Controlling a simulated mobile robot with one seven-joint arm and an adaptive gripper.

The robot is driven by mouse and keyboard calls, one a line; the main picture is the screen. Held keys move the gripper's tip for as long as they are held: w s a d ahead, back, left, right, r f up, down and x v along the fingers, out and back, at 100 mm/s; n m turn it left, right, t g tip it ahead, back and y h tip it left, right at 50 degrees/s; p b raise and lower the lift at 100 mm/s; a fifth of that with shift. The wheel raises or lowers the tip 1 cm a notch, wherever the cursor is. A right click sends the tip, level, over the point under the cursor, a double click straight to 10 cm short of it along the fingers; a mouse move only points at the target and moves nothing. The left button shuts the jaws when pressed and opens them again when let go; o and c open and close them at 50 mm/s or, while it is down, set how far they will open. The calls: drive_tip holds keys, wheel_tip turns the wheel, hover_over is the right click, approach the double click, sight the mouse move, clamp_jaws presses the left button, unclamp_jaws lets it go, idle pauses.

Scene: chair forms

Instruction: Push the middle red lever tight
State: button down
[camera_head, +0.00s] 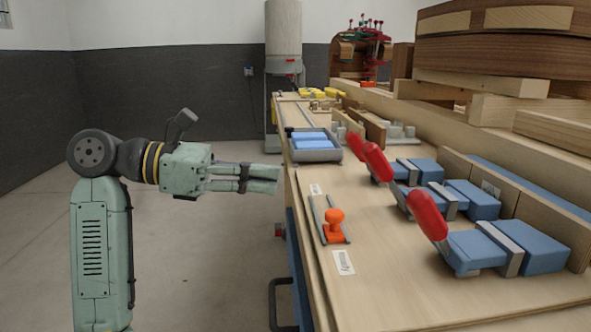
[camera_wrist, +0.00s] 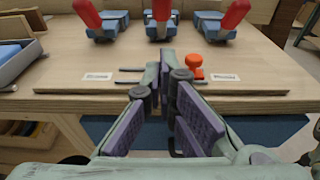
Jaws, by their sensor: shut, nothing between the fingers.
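Three red lever handles stand on blue clamp bodies in a row on the wooden bench. The middle red lever (camera_head: 377,162) leans up and to the left in the head view, and it also shows at the top centre of the wrist view (camera_wrist: 162,10). The near red lever (camera_head: 427,214) and the far red lever (camera_head: 355,146) flank it, tilted the same way. My gripper (camera_head: 280,179) is shut and empty, level near the bench's left edge. In the wrist view my gripper (camera_wrist: 165,68) points towards the middle lever, apart from it.
An orange knob (camera_head: 335,222) on a metal slide sits near the bench's front edge (camera_wrist: 150,87), between two white labels. A grey tray with blue blocks (camera_head: 314,147) lies beyond. Stacked wood (camera_head: 500,55) rises behind the levers. Floor left of the bench is open.

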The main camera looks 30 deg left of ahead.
drive_tip(key=p, duration=0.1)
approach(375, 174)
drive_tip(key=f, duration=0.3)
drive_tip(key=shift+w+d, duration=0.3)
drive_tip(key=shift+w+d+r+p, duration=0.65)
drive_tip(key=shift+w+d, duration=0.05)
drive_tip(key=shift+d, duration=0.25)
drive_tip(key=shift+w+d+r, duration=0.35)
drive_tip(key=shift+w+d, duration=0.05)
drive_tip(key=shift+d, duration=0.15)
drive_tip(key=shift+r, duration=0.1)
